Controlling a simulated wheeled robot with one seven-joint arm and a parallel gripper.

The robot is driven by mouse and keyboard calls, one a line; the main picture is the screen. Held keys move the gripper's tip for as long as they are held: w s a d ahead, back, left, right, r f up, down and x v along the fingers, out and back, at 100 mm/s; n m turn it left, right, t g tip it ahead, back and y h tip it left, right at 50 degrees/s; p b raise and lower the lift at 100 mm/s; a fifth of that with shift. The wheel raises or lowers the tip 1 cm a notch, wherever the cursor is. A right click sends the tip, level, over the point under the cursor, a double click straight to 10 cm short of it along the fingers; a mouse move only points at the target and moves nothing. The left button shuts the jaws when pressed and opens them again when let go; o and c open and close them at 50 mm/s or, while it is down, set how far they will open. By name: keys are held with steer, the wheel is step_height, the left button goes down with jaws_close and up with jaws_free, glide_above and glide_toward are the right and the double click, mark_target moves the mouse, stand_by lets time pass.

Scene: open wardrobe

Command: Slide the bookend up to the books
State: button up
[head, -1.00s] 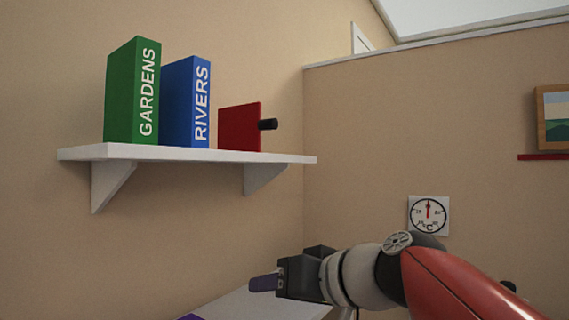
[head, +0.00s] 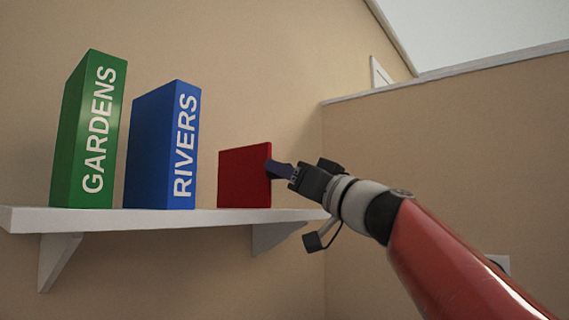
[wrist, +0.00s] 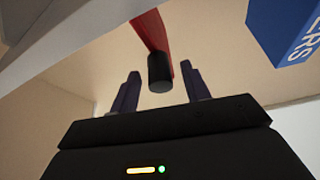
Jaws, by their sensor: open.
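The red bookend (head: 243,176) stands upright on the white shelf (head: 150,219), to the right of the books with a gap between. The blue RIVERS book (head: 155,145) is the nearer book, and the green GARDENS book (head: 85,135) stands farther left. My gripper (head: 275,168) is at the bookend's right side and hides its black knob in the head view. In the wrist view my gripper (wrist: 161,90) is open, with the black knob (wrist: 161,72) between and just beyond its two purple fingers. The red bookend (wrist: 151,32) and the blue book (wrist: 285,28) show beyond.
The shelf's brackets (head: 275,235) hang below it. The back wall (head: 250,75) rises behind the books. A side wall (head: 440,150) stands to the right of the shelf end. The shelf between the blue book and the bookend is clear.

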steer(key=shift+w+a+r, duration=0.2)
steer(key=shift+w+a, duration=0.15)
steer(key=shift+a, duration=0.05)
steer(key=shift+c, duration=0.2)
jaws_close()
steer(key=shift+s+a+f, duration=0.1)
steer(key=shift+s+f, duration=0.05)
steer(key=s+a+b, duration=0.5)
steer(key=s+a, duration=0.1)
steer(key=s, duration=0.2)
steer(key=shift+s+a, duration=0.35)
steer(key=shift+o, duration=0.2)
jaws_free()
